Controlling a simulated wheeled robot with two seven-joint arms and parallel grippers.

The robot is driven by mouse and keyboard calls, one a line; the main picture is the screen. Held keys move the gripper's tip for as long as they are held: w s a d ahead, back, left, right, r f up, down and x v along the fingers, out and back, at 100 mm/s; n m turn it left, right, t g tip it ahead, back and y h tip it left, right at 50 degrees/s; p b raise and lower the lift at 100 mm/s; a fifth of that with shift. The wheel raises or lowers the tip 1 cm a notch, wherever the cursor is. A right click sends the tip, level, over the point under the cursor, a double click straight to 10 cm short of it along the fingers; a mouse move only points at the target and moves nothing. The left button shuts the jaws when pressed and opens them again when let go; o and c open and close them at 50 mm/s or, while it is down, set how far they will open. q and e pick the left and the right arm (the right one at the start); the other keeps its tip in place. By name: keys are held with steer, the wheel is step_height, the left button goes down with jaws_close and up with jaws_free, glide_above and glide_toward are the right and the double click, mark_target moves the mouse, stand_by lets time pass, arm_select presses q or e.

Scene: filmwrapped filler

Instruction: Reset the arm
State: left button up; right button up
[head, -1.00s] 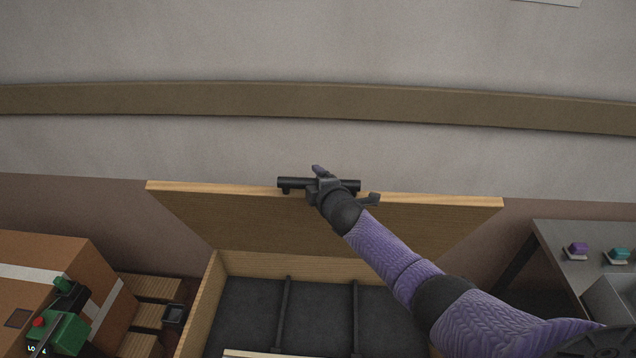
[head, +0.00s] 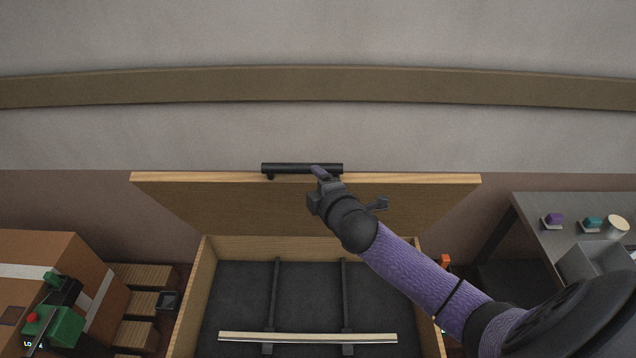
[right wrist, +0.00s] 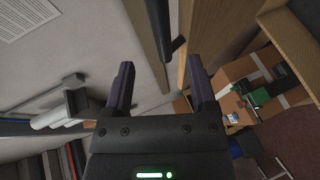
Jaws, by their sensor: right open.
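My right gripper (head: 319,182) is open in the head view, just in front of and below the right part of the black bar handle (head: 290,168). The handle sits on the top edge of a raised wooden lid (head: 230,195). Whether the gripper touches the handle or lid is hard to tell from the head view. In the right wrist view, the two fingers (right wrist: 161,88) stand wide apart with nothing between them. The dark handle (right wrist: 161,25) and the lid's edge (right wrist: 185,60) lie beyond them. My left gripper is out of view.
Below the lid is an open wooden box (head: 201,285) with a dark interior and a pale strip (head: 308,338) across its front. A cardboard carton (head: 40,255) and green tool (head: 55,325) are at left. A grey table (head: 590,215) with small items is at right.

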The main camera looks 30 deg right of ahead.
stand_by(0.3)
steer(key=s+a+f+m+g+y, duration=0.1)
steer(key=s+a+f+m+g, duration=0.2)
steer(key=s, duration=0.5)
steer(key=s+a+m+g, duration=0.4)
steer(key=s+m, duration=0.2)
steer(key=s, duration=0.3)
steer(key=s+a+f+m+g+y, duration=0.1)
steer(key=s+a+f+m+g, duration=0.2)
steer(key=s, duration=0.5)
steer(key=s+f+g+b, duration=0.3)
steer(key=f+b, duration=1.6)
steer(key=f, duration=1.9)
arm_select(q)
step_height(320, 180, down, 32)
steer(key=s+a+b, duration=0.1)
steer(key=b, duration=1.1)
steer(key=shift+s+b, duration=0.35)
steer(key=shift+b, duration=0.05)
arm_select(e)
steer(key=s+d+f, duration=0.1)
steer(key=s+f, duration=0.6)
steer(key=f, duration=0.4)
steer(key=s+d+f, duration=0.1)
steer(key=s+f, duration=0.6)
steer(key=f, duration=0.4)
steer(key=shift+d+g, duration=0.2)
steer(key=shift+g, duration=0.1)
